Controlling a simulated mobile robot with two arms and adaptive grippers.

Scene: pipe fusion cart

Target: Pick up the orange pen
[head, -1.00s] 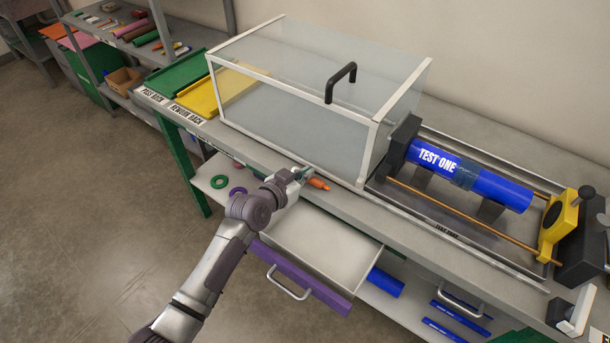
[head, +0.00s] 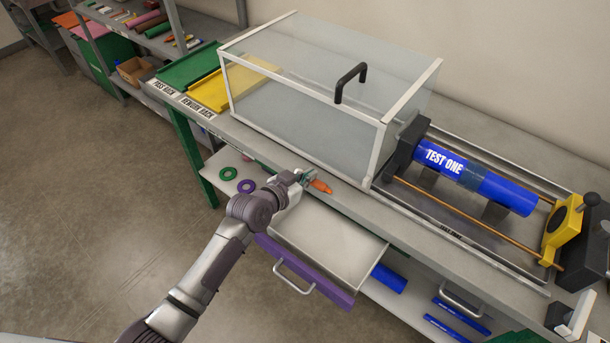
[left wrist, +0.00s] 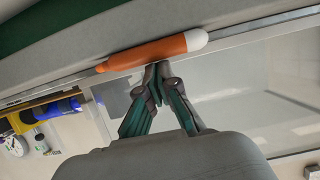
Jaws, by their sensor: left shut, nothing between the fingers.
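The orange pen (head: 321,186) lies on the grey bench top near its front edge, in front of the clear box. In the left wrist view the orange pen (left wrist: 155,52) runs across the upper middle, with a pale rounded end at the right and a thin tip at the left. My left gripper (head: 308,175) is at the pen's left end in the head view. In the left wrist view my left gripper (left wrist: 156,72) has its green-padded fingertips together just below the pen, with nothing between them. Whether they touch the pen is unclear. My right gripper is not in view.
A clear box (head: 300,90) with a black handle stands behind the pen. To its right is a rig holding a blue pipe (head: 480,180) marked TEST ONE. An open drawer with a purple front (head: 305,272) juts out below. Green and purple rings (head: 246,186) lie at left.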

